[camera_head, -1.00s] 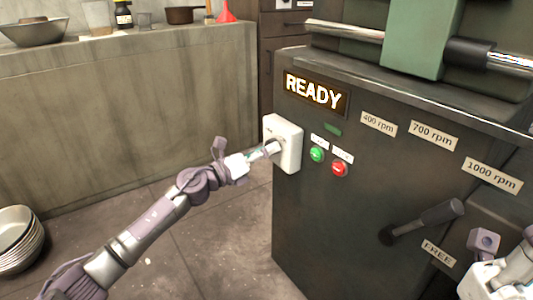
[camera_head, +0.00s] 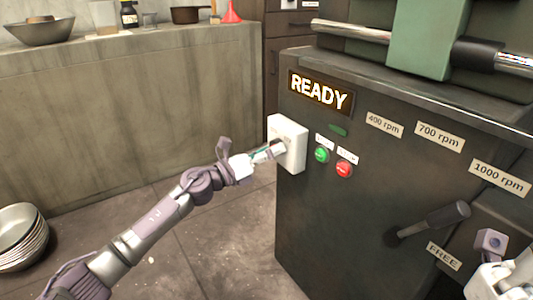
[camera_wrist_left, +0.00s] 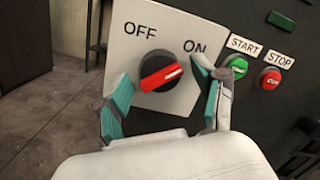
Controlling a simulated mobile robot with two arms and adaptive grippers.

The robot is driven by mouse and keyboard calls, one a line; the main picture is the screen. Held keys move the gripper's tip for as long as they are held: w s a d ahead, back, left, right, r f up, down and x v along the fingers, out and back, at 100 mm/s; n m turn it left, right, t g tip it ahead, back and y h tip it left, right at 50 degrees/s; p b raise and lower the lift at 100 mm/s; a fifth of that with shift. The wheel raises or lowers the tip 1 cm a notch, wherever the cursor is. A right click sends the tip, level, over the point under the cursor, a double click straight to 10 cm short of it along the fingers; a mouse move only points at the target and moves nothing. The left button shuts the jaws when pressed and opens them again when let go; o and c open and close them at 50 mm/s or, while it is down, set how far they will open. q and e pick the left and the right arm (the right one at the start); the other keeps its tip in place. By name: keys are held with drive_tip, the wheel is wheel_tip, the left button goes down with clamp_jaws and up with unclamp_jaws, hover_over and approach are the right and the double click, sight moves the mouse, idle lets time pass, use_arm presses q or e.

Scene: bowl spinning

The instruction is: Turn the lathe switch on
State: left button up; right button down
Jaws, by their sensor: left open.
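The lathe switch is a white box (camera_head: 296,148) on the left edge of the dark lathe cabinet. In the left wrist view, its round knob (camera_wrist_left: 158,72) is black with a red bar, under the labels OFF and ON. The bar's white mark points right and slightly up, toward the ON side. My left gripper (camera_head: 272,152) is at the box's front, its open teal-tipped fingers (camera_wrist_left: 165,95) on either side of the knob; I cannot tell if they touch it. Part of my right arm's end (camera_head: 495,265) shows at the lower right, its fingers unclear.
A READY sign (camera_head: 320,92) is lit above the switch. The green START button (camera_head: 322,155) and red STOP button (camera_head: 344,169) sit right of it. A speed lever (camera_head: 430,220) sticks out further right. Stacked bowls (camera_head: 20,238) stand at the left.

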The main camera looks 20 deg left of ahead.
use_arm(q)
drive_tip(key=v, duration=1.2)
drive_tip(key=shift+f, duration=0.1)
